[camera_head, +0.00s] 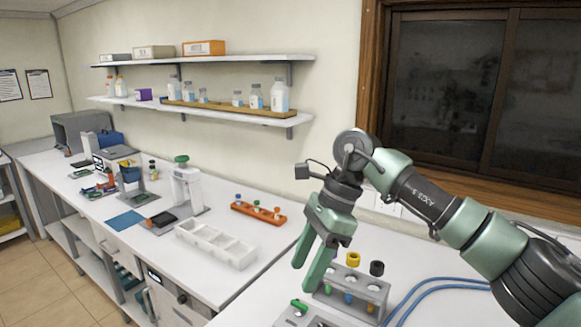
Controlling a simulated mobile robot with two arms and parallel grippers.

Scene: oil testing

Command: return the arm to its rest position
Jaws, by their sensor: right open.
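My right arm (440,205) comes in from the right, bent at an upper joint. My right gripper (308,268) points down with its green fingers apart. It is open, with nothing visible between the fingers. The fingertips are close to the left end of a clear tube rack (372,294) with several coloured tubes. I cannot tell whether they touch the rack. My left gripper is not in view.
Yellow and black caps sit above the rack. Blue cables (425,288) lie to its right. An orange rack (258,213) and a white compartment tray (215,244) stand on the left counter. Shelves (205,107) with bottles hang on the wall. A dark window is behind the arm.

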